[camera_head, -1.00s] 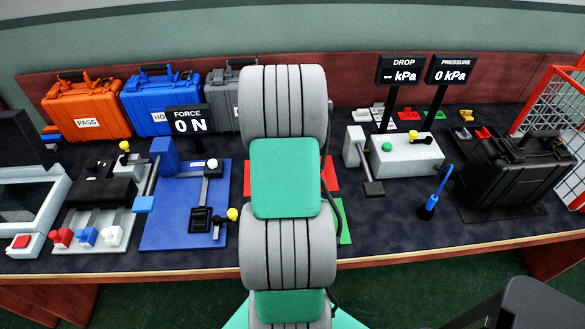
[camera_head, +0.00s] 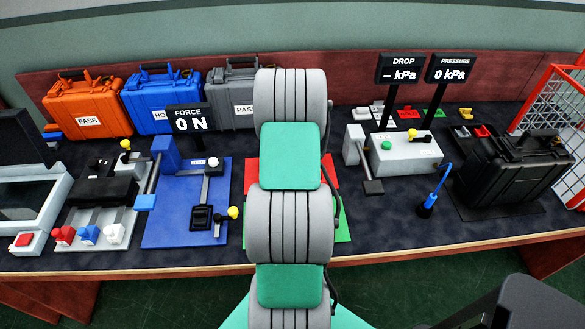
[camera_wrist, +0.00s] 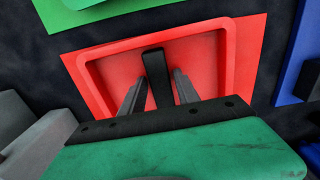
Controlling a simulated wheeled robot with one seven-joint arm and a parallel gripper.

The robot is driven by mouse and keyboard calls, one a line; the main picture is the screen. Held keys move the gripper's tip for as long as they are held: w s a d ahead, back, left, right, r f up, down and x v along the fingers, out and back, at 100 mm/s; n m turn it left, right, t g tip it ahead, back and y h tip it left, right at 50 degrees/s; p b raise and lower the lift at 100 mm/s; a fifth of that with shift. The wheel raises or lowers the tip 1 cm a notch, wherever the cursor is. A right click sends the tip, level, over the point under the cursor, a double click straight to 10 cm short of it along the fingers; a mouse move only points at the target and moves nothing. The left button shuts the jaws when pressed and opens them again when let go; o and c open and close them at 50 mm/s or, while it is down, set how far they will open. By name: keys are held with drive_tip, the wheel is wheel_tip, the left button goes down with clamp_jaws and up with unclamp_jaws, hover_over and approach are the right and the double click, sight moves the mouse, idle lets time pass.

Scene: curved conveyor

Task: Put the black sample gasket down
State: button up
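The black sample gasket (camera_wrist: 157,75) shows in the wrist view as a narrow black piece with a bent top. It stands between the two grey fingers of my gripper (camera_wrist: 158,88), which appear closed on its sides. The fingers are over a red tray (camera_wrist: 228,60) with a raised rim, on a red mat (camera_wrist: 252,50). I cannot tell whether the gasket touches the tray floor. In the head view my arm hides the gripper, gasket and tray. Only edges of the red mat (camera_head: 250,175) show beside it.
A green mat (camera_head: 343,228) lies nearer the front edge. A blue force fixture (camera_head: 170,225) stands left, and a grey pressure unit (camera_head: 405,155) right. A black case (camera_head: 515,175) is far right. Orange (camera_head: 88,105), blue (camera_head: 160,100) and grey (camera_head: 230,100) cases line the back.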

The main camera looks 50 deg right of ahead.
drive_tip(key=shift+o, duration=0.9)
drive_tip(key=shift+r, duration=0.3)
wheel_tip(320, 180, up, 12)
drive_tip(key=b, duration=0.1)
drive_tip(key=w+a+r+n, duration=0.1)
drive_tip(key=w+a+r, duration=0.15)
drive_tip(key=a, duration=0.45)
drive_tip(key=w+a+r+n, duration=0.2)
drive_tip(key=w+a, duration=0.1)
drive_tip(key=a, duration=0.3)
drive_tip(key=s+a+n+t, duration=0.1)
drive_tip(key=s+a+n, duration=0.2)
drive_tip(key=a, duration=1.1)
drive_tip(key=s+a+r+n+t, duration=0.1)
drive_tip(key=s+a+n+t, duration=0.1)
drive_tip(key=a, duration=1.2)
drive_tip(key=shift+s+r+n, duration=0.2)
drive_tip(key=shift+s+n, duration=0.5)
drive_tip(key=shift+s, duration=0.1)
